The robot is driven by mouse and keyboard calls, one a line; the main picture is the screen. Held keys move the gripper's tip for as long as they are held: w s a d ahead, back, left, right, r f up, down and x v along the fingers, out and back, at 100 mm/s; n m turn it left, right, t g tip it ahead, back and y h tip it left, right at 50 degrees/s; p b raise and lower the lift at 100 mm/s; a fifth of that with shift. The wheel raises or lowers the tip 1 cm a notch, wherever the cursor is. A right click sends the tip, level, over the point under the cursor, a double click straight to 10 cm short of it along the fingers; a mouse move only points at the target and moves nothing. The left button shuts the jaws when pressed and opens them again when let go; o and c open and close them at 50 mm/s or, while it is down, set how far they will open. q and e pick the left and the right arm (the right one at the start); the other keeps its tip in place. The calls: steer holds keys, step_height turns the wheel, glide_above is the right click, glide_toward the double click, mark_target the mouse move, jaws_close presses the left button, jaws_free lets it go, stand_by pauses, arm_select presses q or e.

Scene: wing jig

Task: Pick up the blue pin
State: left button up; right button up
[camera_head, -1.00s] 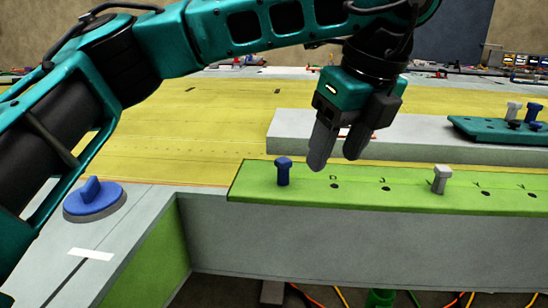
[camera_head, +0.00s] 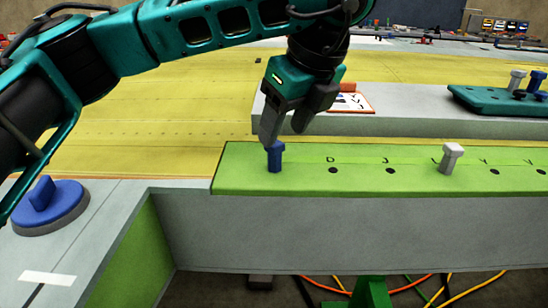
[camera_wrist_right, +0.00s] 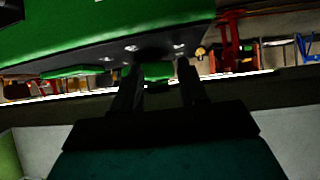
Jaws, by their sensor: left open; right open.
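The blue pin (camera_head: 275,158) stands upright in the left end of the green strip (camera_head: 230,180) in the head view. My left gripper (camera_head: 284,138) is open, with its fingers pointing down just above the pin. Its left finger overlaps the top of the pin in the picture; I cannot tell whether they touch. The right finger hangs to the right of the pin. My right gripper (camera_wrist_right: 160,92) shows only in the right wrist view. Its two dark fingers are apart with no pin between them.
A grey pin (camera_head: 451,158) stands further right in the strip, among dark holes. A blue round knob (camera_head: 45,207) sits on the grey surface at left. A teal rack (camera_head: 490,100) with several pins lies back right. Cables hang below. A green underside (camera_wrist_right: 60,30) hangs over the right fingers.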

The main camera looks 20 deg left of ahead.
mark_target(277, 144)
arm_select(q)
steer(key=shift+x, duration=3.15)
steer(key=shift+s+a, duration=0.1)
steer(key=shift+s, duration=0.05)
steer(key=c, duration=1.1)
